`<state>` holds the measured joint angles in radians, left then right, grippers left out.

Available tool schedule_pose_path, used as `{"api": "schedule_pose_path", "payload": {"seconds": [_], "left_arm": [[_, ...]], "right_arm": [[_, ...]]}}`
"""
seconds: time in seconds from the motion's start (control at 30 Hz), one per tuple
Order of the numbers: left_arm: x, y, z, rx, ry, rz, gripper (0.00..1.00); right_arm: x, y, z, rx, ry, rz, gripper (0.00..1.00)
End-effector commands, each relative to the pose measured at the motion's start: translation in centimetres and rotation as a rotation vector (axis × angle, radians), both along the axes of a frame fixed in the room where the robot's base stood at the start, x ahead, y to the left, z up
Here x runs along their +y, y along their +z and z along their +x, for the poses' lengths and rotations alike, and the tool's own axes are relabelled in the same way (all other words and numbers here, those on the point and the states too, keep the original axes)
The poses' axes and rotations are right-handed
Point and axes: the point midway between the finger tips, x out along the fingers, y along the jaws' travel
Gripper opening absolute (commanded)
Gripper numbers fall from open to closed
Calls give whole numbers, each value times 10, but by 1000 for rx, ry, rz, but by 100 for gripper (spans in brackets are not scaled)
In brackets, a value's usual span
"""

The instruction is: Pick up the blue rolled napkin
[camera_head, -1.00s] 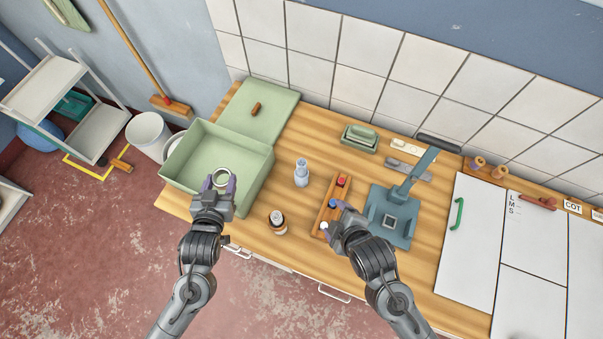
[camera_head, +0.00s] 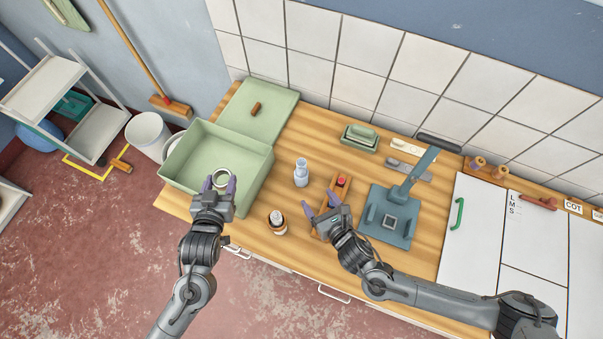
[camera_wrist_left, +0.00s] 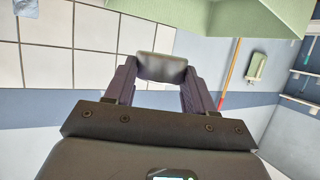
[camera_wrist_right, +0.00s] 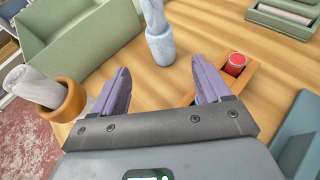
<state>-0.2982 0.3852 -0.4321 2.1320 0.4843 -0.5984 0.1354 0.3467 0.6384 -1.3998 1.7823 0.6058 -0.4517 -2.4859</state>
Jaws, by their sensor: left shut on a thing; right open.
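A pale blue-white rolled napkin (camera_head: 301,172) stands upright on the wooden counter; in the right wrist view it (camera_wrist_right: 156,25) shows beyond my fingers, its lower end in a pale blue-grey band. My right gripper (camera_head: 319,197) is open and empty, a little in front and to the right of it, apart from it. In the right wrist view the open purple fingers (camera_wrist_right: 162,85) show bare counter between them.
A white roll in a wooden ring (camera_head: 277,222) stands left of my right gripper. A wooden tray (camera_head: 347,189) with a red piece (camera_wrist_right: 236,62) is partly hidden by that gripper. The green box (camera_head: 262,172) is left; a blue-grey press (camera_head: 388,229) is right.

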Motion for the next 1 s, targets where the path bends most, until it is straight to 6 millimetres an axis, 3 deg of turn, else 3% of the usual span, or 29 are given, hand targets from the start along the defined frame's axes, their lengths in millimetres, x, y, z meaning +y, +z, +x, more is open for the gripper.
{"api": "schedule_pose_path", "payload": {"seconds": [0.3, 0.67, 1.0], "left_arm": [[0, 0, 0, 0, 0, 0, 25], [0, 0, 0, 0, 0, 0, 25], [0, 0, 0, 0, 0, 0, 25]], "right_arm": [[17, -17, 38, -22, 15, -26, 76], [27, -26, 58, -20, 14, -23, 76], [43, -41, 91, -19, 14, -25, 76]]}}
